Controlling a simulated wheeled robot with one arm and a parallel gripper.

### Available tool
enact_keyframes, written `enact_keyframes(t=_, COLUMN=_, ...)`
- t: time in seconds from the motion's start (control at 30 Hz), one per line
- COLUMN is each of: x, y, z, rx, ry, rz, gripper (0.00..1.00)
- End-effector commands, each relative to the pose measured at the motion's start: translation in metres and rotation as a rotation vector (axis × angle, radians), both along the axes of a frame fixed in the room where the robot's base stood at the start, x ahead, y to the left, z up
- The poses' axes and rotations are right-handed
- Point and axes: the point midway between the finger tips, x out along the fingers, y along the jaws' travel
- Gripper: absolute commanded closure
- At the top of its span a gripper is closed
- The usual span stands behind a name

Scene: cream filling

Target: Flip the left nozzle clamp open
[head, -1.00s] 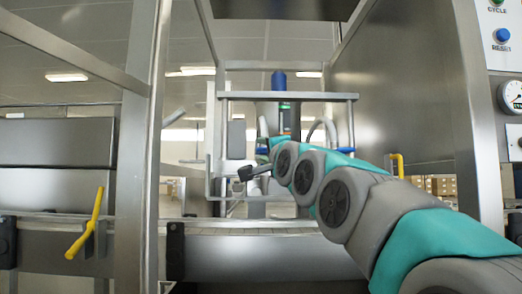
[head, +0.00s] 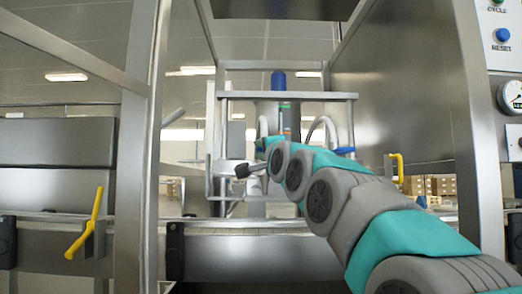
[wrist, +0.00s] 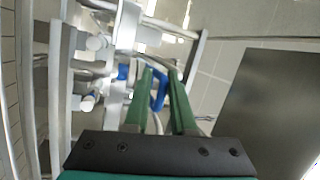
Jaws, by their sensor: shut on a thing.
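In the wrist view, my gripper (wrist: 161,72) has its two green fingers closed around a blue clamp part (wrist: 158,97), which shows between and beside the fingers. I take this to be the left nozzle clamp; its far side is partly hidden by the fingers, so I cannot tell how far it is flipped. Another blue clamp (head: 343,150) shows at the right nozzle in the head view. In that view my arm reaches into the filling station, and its end covers the left nozzle area. The fingers are too small to make out there.
A horizontal metal bar (head: 290,96) crosses above my arm's end. A conveyor rail (head: 245,258) runs below. A steel post (head: 140,150) stands at left and a wall panel (head: 410,95) at right. A yellow handle (head: 85,225) is at far left.

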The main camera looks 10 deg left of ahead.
Motion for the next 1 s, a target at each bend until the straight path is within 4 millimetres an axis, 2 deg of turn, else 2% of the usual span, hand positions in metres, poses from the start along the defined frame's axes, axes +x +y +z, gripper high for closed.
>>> enact_keyframes(t=0.1, x=-0.0009, y=0.0000, z=0.0013, rx=0.001, ry=-0.002, rz=0.000, gripper=1.00)
enact_keyframes(t=1.0, x=-0.0015, y=-0.0001, z=0.0029, rx=0.003, ry=-0.005, rz=0.000, gripper=1.00)
